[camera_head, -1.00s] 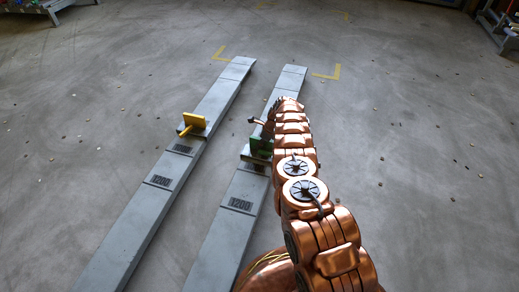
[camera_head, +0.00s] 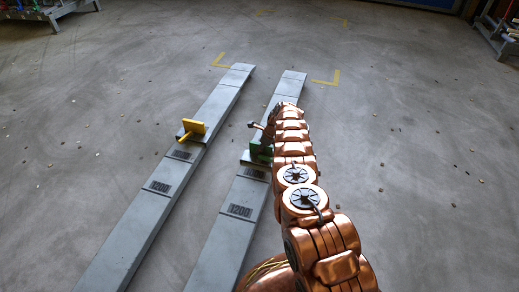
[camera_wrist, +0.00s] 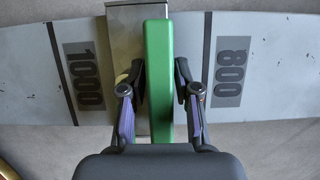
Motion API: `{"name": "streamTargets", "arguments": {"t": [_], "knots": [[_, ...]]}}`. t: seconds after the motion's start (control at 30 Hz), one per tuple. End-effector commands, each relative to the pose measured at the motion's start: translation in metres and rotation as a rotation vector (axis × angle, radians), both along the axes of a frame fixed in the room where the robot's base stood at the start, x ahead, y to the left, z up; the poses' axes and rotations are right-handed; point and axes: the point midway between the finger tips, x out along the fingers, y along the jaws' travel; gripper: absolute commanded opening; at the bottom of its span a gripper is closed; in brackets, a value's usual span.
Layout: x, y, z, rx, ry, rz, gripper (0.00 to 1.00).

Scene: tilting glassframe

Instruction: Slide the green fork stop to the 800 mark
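The green fork stop (camera_head: 261,151) sits on the right grey beam (camera_head: 215,255), just beyond its 1000 mark (camera_head: 255,173). In the head view my copper arm hides the gripper and the beam around the 800 mark.
A parallel left beam (camera_head: 128,240) carries a yellow stop (camera_head: 193,130) just beyond its 1000 mark. Yellow corner marks (camera_head: 327,80) lie on the floor past the beams. Open floor with small scattered debris surrounds them. Racks stand at the far corners.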

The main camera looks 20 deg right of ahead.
Motion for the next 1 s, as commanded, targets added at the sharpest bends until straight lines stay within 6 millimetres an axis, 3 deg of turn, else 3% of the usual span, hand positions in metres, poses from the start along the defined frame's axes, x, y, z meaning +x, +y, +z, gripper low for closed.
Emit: {"name": "streamTargets", "arguments": {"t": [0.47,1.0], "knots": [[-0.008,-0.009,0.032,0.002,0.002,0.001,0.31],[-0.02,-0.028,0.09,0.0,-0.003,0.001,0.31]]}}
